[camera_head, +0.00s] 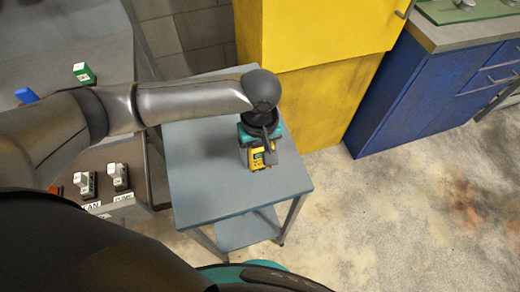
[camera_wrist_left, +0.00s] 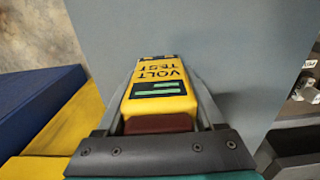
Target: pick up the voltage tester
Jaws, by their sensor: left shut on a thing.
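The voltage tester (camera_head: 257,159) is yellow with a dark panel and stands at the right part of the small grey-blue table (camera_head: 212,193). In the left wrist view the tester (camera_wrist_left: 160,84) shows the words "VOLT TEST" and a small green-marked display. My left gripper (camera_head: 262,151) comes down over it from above. In the left wrist view its two fingers lie along both sides of the tester, shut on it. I cannot tell whether the tester touches the tabletop. My right gripper is not in view.
A yellow cabinet (camera_head: 310,95) stands right behind the table, and a blue cabinet (camera_head: 430,95) stands to its right. At the left, a grey bench holds a green box (camera_head: 84,74) and a blue thing (camera_head: 26,96). The floor at right is clear.

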